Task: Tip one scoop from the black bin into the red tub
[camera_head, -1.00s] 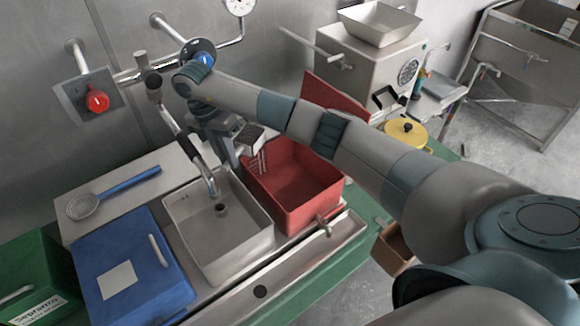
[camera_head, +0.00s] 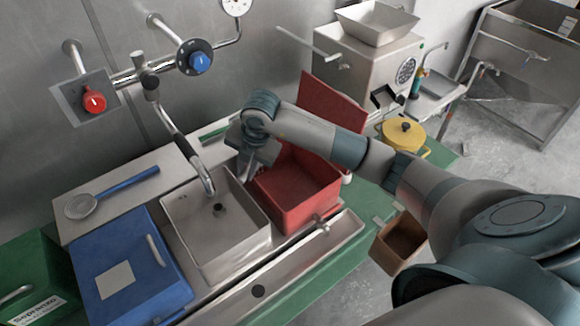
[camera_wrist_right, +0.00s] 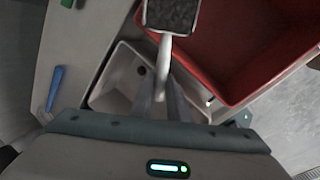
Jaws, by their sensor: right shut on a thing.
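The open red tub (camera_head: 305,213) stands right of the sink in the head view, and it fills the upper right of the wrist view (camera_wrist_right: 235,60). My right gripper (camera_head: 250,172) points down beside the tub's left rear rim. In the wrist view its fingers (camera_wrist_right: 160,97) are shut on the pale handle of a scoop (camera_wrist_right: 164,55). The square scoop head holds dark grainy contents (camera_wrist_right: 172,14) and shows near the tub's corner. Whether it is inside the rim I cannot tell. In the head view my gripper and arm hide the scoop. I cannot make out the black bin. My left gripper is out of view.
A steel sink (camera_head: 182,215) with a tap (camera_head: 207,180) stands close left of the tub. The tub's red lid (camera_head: 322,92) stands raised behind my forearm. A blue bin (camera_head: 110,255), a blue-handled strainer (camera_head: 82,206), a yellow pot (camera_head: 405,138) and a brown box (camera_head: 393,256) stand around.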

